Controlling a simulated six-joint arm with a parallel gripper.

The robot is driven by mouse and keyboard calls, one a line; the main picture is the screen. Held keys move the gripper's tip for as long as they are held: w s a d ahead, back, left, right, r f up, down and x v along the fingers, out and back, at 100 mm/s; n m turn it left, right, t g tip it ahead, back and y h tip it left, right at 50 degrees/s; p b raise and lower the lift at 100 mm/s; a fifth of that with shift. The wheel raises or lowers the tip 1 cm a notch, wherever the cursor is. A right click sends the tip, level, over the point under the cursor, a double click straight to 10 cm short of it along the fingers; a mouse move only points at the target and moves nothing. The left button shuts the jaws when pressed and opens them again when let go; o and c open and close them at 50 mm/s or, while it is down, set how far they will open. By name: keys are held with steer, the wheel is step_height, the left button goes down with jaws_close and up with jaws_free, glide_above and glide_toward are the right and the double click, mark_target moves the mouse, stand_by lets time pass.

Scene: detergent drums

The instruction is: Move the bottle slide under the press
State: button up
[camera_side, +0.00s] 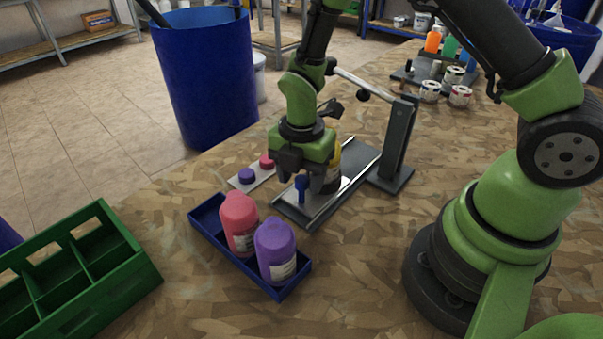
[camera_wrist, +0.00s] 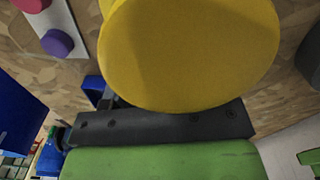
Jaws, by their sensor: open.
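The bottle slide (camera_side: 315,202) is a pale plate on a grey rail track, with an upright blue handle (camera_side: 301,188) at its near end. A yellow bottle (camera_side: 333,168) stands on it behind my gripper, partly hidden. The bottle's yellow top fills much of the wrist view (camera_wrist: 190,50). The press (camera_side: 396,140) is a grey post with a lever, to the right of the track; the bottle is at the track's nearer part. My gripper (camera_side: 303,176) points down, open, its fingers around or just above the handle. Whether they touch it is hidden.
A blue tray (camera_side: 205,228) holds a pink bottle (camera_side: 239,222) and a purple bottle (camera_side: 275,248). Pink and purple caps (camera_side: 247,176) sit on a pale strip left of the track. A green crate (camera_side: 118,250) stands at the left. Bare table lies in front.

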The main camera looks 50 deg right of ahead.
jaws_close()
steer(key=shift+d, duration=2.05)
jaws_free()
steer(key=shift+r, duration=0.1)
step_height(320, 180, up, 10)
steer(key=shift+f, duration=0.1)
